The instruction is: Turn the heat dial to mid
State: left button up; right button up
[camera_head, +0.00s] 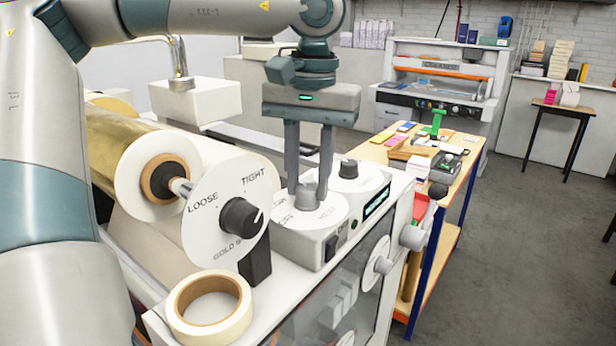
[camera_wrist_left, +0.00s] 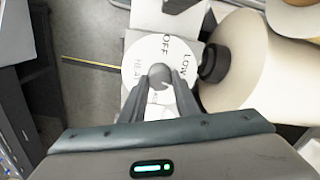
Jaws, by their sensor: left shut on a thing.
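The heat dial is a white disc (camera_head: 325,217) with a grey knob (camera_head: 307,198) on top of a white control box. My left gripper (camera_head: 308,190) points straight down and its fingers are shut on the knob. In the left wrist view the fingertips (camera_wrist_left: 160,80) sit on both sides of the round grey knob (camera_wrist_left: 158,72). The words OFF, LOW and HEAT show on the disc (camera_wrist_left: 138,58) there. The fingers hide part of the disc, and I cannot tell which mark the knob points to. My right gripper is not in view.
A second black knob (camera_head: 348,168) stands just behind the heat dial. In front left are the LOOSE/TIGHT tension disc (camera_head: 213,188), a gold foil roll (camera_head: 112,145) and a tape roll (camera_head: 209,308). A wooden worktable (camera_head: 470,165) with small items stands to the right.

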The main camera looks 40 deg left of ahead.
aim_at(312, 188)
pick_arm(q)
jog(key=shift+m, duration=1.3)
jog(key=o, duration=1)
jog(key=shift+o, duration=0.2)
jog(key=shift+r, duration=0.1)
jog(key=shift+r, duration=0.55)
notch_tip(312, 188, up, 16)
jog(key=b, duration=0.2)
jog(key=shift+d+b, duration=0.35)
jog(key=shift+b, duration=0.05)
